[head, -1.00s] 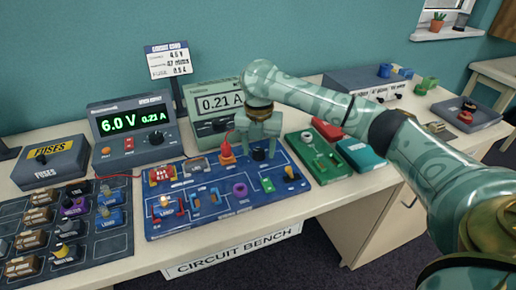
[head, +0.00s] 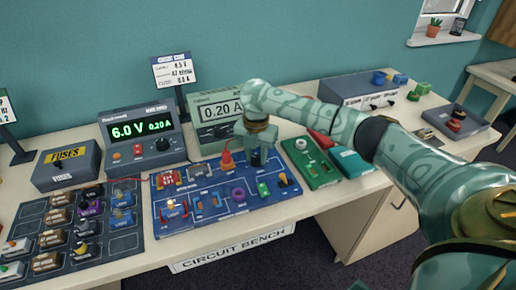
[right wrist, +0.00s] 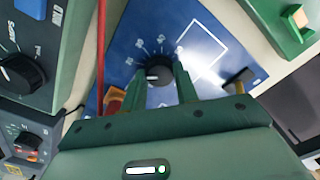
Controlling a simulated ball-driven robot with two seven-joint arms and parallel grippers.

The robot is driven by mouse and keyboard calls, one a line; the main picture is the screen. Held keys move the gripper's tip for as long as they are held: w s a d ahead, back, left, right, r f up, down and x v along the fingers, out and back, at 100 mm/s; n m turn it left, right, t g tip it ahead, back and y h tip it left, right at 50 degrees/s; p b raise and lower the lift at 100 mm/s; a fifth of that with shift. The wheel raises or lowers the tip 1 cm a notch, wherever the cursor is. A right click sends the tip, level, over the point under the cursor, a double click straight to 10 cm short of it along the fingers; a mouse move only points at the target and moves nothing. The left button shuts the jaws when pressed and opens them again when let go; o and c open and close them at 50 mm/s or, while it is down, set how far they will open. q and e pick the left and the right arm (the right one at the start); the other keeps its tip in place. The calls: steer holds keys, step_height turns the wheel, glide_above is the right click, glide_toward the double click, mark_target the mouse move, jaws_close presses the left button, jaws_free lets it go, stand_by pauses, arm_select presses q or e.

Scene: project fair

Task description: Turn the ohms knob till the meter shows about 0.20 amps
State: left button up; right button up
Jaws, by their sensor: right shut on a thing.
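The meter (head: 221,107) stands at the back of the bench and reads 0.20 A. The power supply (head: 142,133) to its left reads 6.0 V and 0.20 A. The black ohms knob (right wrist: 155,73) with a white pointer mark sits on the blue circuit board (head: 203,225); its dial marks show in the right wrist view. My right gripper (head: 256,158) reaches down over the board's back right part, and in the right wrist view its fingers are shut on the knob's sides. In the head view the gripper mostly hides the knob. My left gripper is not in view.
An orange-red plug (head: 227,160) stands on the board just left of my right gripper. A parts board (head: 118,243) and a fuses box (head: 66,163) are at the left. A sign card (head: 172,70) stands behind.

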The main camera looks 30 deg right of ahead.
mark_target(256, 158)
steer(key=o, duration=1)
step_height(256, 158, up, 16)
steer(key=p, duration=0.7)
steer(key=shift+r, duration=0.15)
